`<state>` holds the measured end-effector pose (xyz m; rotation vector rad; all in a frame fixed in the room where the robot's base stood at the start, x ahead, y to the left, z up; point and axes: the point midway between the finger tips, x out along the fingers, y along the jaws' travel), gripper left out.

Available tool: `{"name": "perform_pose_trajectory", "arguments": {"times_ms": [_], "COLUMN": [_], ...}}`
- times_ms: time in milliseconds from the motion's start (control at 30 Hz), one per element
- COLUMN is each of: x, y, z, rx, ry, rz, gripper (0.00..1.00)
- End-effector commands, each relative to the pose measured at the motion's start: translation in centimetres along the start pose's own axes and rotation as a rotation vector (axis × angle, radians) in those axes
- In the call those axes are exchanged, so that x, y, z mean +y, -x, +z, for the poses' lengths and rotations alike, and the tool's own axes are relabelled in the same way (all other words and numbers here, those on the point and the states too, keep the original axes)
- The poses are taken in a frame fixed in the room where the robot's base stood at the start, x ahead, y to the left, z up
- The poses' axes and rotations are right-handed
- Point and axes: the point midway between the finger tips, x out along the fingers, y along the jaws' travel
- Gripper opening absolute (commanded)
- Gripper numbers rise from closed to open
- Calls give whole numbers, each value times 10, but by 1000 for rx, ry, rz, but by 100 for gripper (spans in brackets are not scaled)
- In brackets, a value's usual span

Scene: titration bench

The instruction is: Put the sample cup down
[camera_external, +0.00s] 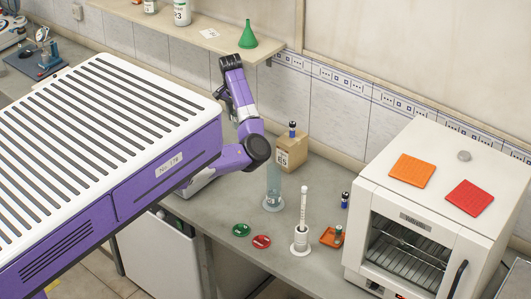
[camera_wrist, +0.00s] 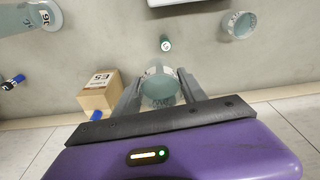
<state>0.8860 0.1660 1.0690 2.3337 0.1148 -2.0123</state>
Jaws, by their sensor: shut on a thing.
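My gripper (camera_wrist: 160,93) is shut on a clear, pale greenish cup (camera_wrist: 160,82), which I take to be the sample cup. The fingers sit on either side of it, against its wall, above the grey bench (camera_wrist: 110,45). I cannot tell whether its base touches the bench. In the external view my arm reaches beside the wall shelf.
A cardboard box (camera_wrist: 100,94) stands left of my gripper in the wrist view. The wall is close behind. A tall cylinder (camera_external: 273,184) stands near the box. An oven (camera_external: 440,200) is at right.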

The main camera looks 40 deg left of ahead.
Motion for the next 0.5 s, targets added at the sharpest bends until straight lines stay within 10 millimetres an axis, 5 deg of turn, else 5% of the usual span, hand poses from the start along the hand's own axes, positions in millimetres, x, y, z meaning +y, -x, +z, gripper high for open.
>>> {"name": "perform_pose_trajectory", "arguments": {"times_ms": [33,200,333,500], "x": [-27,-75,-90,-80], "y": [-4,-6,-7,-10], "z": [2,4,2,-6], "rx": [-2,-10,-17,-28], "ry": [36,99,113,94], "rz": [-6,-17,-19,-11], "gripper": [6,6,6,6]}}
